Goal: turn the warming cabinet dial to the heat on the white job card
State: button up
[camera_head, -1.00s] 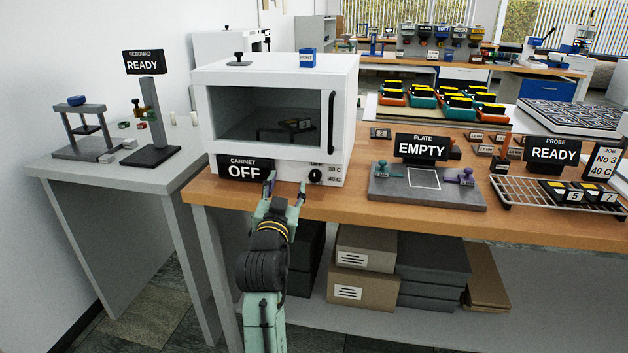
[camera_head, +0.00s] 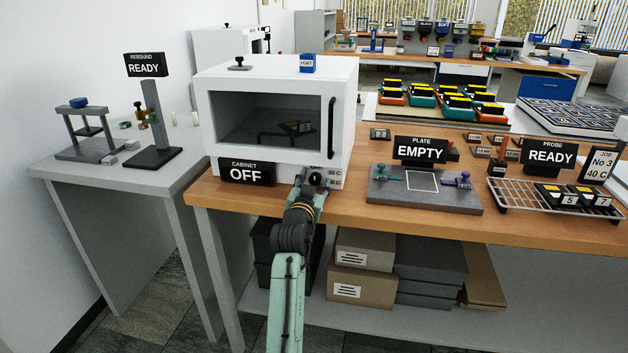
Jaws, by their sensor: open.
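The white warming cabinet (camera_head: 275,72) stands on the wooden bench with its door shut, and its display (camera_head: 246,172) reads OFF. The black dial (camera_head: 316,178) is low on the cabinet's front right, with heat marks beside it that are now partly covered. My gripper (camera_head: 315,183) is open, its fingers at the dial. I cannot tell whether they touch it. Which way the dial points is hidden. The white job card (camera_head: 600,163) at the far right reads JOB No 3, 40 C.
Right of the dial, a grey plate fixture (camera_head: 425,205) stands under an EMPTY sign. A wire rack (camera_head: 550,209) with black blocks is further right. A blue PORT block (camera_head: 307,63) sits on the cabinet. Floor space in front of the bench is free.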

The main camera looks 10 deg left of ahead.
jog(key=shift+c, duration=0.2)
grip_shut()
dwell(0.5)
